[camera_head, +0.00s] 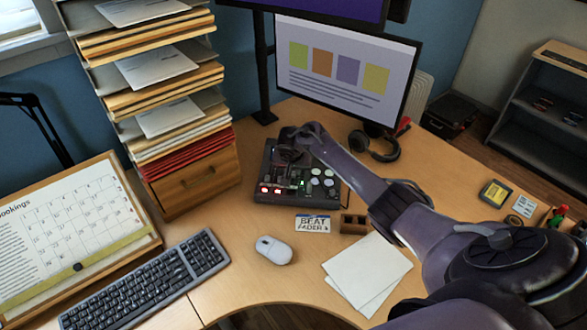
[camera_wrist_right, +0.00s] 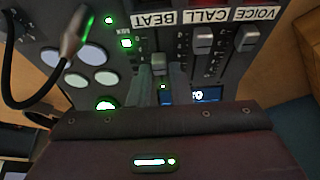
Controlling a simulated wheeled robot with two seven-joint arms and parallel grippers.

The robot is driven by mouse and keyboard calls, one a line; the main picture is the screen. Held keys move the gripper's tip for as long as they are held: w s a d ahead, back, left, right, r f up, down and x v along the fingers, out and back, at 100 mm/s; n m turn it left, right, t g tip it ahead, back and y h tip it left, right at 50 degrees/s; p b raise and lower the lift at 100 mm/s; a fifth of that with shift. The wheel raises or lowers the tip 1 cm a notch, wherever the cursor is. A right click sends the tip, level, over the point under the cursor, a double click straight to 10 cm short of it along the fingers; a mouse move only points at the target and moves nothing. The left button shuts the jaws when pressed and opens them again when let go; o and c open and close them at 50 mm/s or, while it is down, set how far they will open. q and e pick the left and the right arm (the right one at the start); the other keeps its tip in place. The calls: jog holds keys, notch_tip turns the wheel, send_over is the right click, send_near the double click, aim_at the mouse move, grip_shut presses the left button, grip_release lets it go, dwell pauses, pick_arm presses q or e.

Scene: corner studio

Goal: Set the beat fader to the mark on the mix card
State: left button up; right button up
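The mixer (camera_head: 262,188), a dark panel with round pads, lit buttons and faders, lies on the desk below the monitor. A white card reading BEAT FADER (camera_head: 312,223) stands in front of it; no mark on it is legible. My right gripper (camera_head: 288,150) reaches over the mixer's upper left. In the right wrist view, the beat fader cap (camera_wrist_right: 158,63) sits below the upside-down BEAT label (camera_wrist_right: 154,20). My right gripper's fingertips (camera_wrist_right: 161,72) are apart, one on each side of the cap; I cannot tell whether they touch it. My left gripper is out of view.
In the right wrist view, two other faders (camera_wrist_right: 202,40) (camera_wrist_right: 247,38) stand beside the beat fader, and a black cable (camera_wrist_right: 38,97) runs to a plug at left. A small wooden block (camera_head: 353,224), white mouse (camera_head: 274,250), papers (camera_head: 367,268) and headphones (camera_head: 374,148) surround the mixer.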

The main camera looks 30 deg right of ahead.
jog(key=o, duration=0.3)
jog(key=shift+r, duration=0.1)
jog(key=p+v, duration=0.1)
jog(key=v, duration=0.6)
jog(key=shift+r+p, duration=0.25)
jog(key=shift+p, duration=0.1)
jog(key=shift+s+a, duration=0.1)
jog(key=shift+s, duration=0.1)
